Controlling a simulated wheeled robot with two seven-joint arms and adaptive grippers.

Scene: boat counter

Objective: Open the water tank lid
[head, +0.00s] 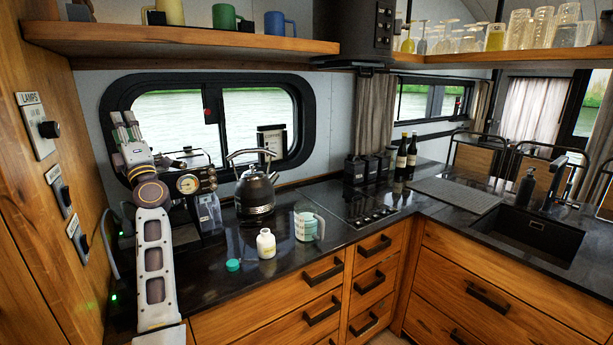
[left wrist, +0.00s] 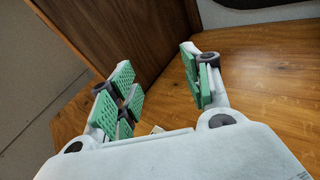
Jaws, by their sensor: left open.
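A coffee machine (head: 187,183) with a round gauge stands on the dark counter below the window, partly hidden behind my left arm. A grey, partly clear box-like part (head: 209,212) shows at its front right. I cannot make out for sure which part is the water tank or its lid. My left gripper (head: 126,128) points up in front of the window's left end, above and left of the machine. In the left wrist view, my left gripper (left wrist: 158,85) has its green-padded fingers apart with nothing between them. My right gripper is in neither view.
A black kettle (head: 255,191), a white bottle (head: 266,243), a green cap (head: 233,265) and a glass jug (head: 308,226) stand right of the machine. A wooden shelf (head: 190,42) overhangs the counter. A wooden wall (head: 60,250) with switches bounds the left.

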